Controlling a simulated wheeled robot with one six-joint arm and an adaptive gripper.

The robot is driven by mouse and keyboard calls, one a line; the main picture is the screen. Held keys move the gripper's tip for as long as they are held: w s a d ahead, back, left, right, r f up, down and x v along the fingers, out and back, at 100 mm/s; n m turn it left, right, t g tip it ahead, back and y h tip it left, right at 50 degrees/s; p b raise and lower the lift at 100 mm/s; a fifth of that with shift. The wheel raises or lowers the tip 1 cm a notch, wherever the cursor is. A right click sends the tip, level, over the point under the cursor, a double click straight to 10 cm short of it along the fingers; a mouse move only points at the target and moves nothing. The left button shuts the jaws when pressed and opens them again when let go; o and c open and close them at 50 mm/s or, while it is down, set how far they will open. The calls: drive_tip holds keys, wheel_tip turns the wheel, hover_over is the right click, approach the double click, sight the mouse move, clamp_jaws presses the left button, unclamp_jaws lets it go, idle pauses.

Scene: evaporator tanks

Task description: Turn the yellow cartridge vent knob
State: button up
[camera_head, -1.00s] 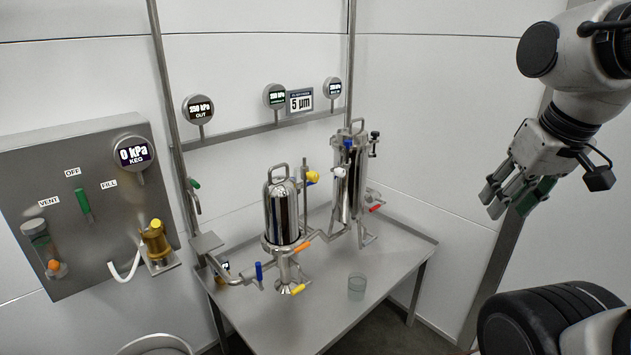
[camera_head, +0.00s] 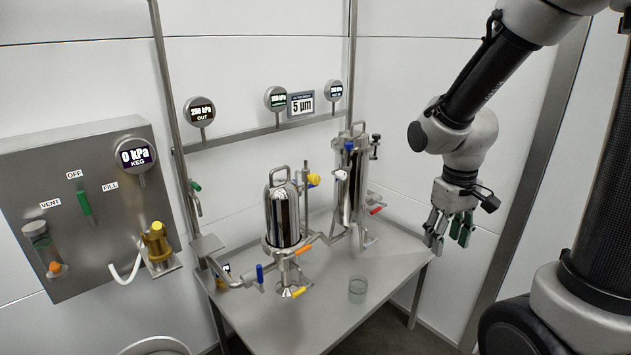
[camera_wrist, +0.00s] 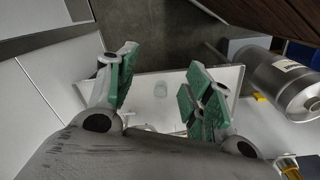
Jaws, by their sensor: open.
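A yellow knob (camera_head: 313,179) sits on the upright pipe at the right of the front steel filter housing (camera_head: 281,216), with a blue piece beside it. A second steel housing (camera_head: 349,190) stands behind to the right, with a white knob (camera_head: 340,175) on its left. My gripper (camera_head: 450,234) hangs fingers-down by the table's right edge, right of both housings and well apart from the yellow knob. In the wrist view my gripper's (camera_wrist: 160,82) green-padded fingers are spread with nothing between them. I cannot make out the yellow knob in the wrist view.
The steel table (camera_head: 325,310) bears the housings and a small glass (camera_head: 357,289). Orange (camera_head: 304,250), yellow (camera_head: 299,292), blue (camera_head: 260,273) and red (camera_head: 376,210) handles stick out low. A wall panel (camera_head: 78,210) stands at left. Gauges line a rail (camera_head: 240,134) behind.

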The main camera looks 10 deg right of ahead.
drive_tip(key=w+a+f+n+t+y, duration=0.1)
drive_tip(key=w+a+f+n+t, duration=0.3)
drive_tip(key=w+f, duration=0.85)
drive_tip(key=n+t+y, duration=0.4)
drive_tip(key=t+y, duration=0.6)
approach(317, 181)
drive_tip(key=x, duration=0.9)
drive_tip(key=shift+w+a, duration=0.2)
drive_tip(key=shift+w, duration=0.15)
drive_tip(key=shift+w+a, duration=0.3)
drive_tip(key=shift+w, duration=0.15)
drive_tip(key=shift+c, duration=0.4)
